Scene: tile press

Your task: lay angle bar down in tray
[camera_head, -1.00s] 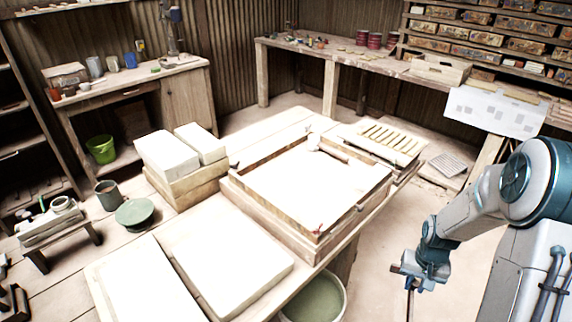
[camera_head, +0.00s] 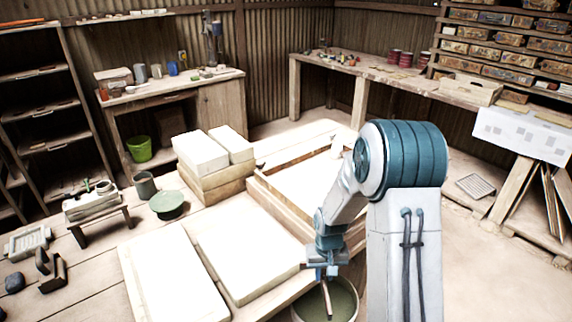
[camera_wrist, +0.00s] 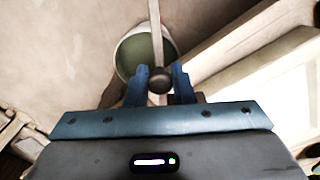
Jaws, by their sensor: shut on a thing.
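My gripper (camera_head: 328,272) is shut on a thin bar, which I take as the angle bar (camera_head: 328,298). It hangs down from the jaws in front of the green bucket, near the table's front edge. In the wrist view the bar (camera_wrist: 155,25) runs up the picture across the bucket, with a dark round knob (camera_wrist: 159,80) between the fingers. A shallow wooden tray (camera_head: 468,90) stands on the back bench at the right; I cannot tell if it is the task's tray.
A green bucket (camera_head: 343,302) stands under my gripper. The work table holds two pale slabs (camera_head: 245,250), stacked blocks (camera_head: 200,152) and a wooden frame (camera_head: 275,205), partly hidden by my arm. A small stand (camera_head: 100,212) is at left.

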